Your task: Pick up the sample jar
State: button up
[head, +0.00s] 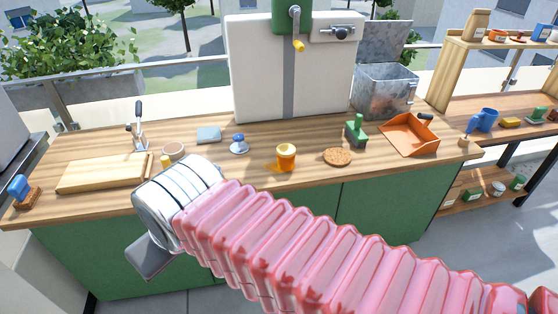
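An orange-yellow jar (286,160) with a lighter yellow top stands upright on the wooden counter, right of the middle; it looks like the sample jar. My gripper (150,258) is at the lower left, in front of the counter's front edge, well left of the jar and apart from it. Only a grey part of it shows below the silver wrist. I cannot see whether it is open or holds anything.
The counter (110,205) also bears a cutting board (100,176), a small bowl (173,151), a blue-knobbed item (239,145), a round brown disc (338,157), a green-handled tool (356,131) and an orange dustpan (409,133). A white box (260,75) and metal bin (384,92) stand behind.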

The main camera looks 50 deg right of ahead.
aim_at(285, 152)
jog(key=z, duration=0.1)
jog(key=i, duration=1)
jog(key=u, duration=0.1)
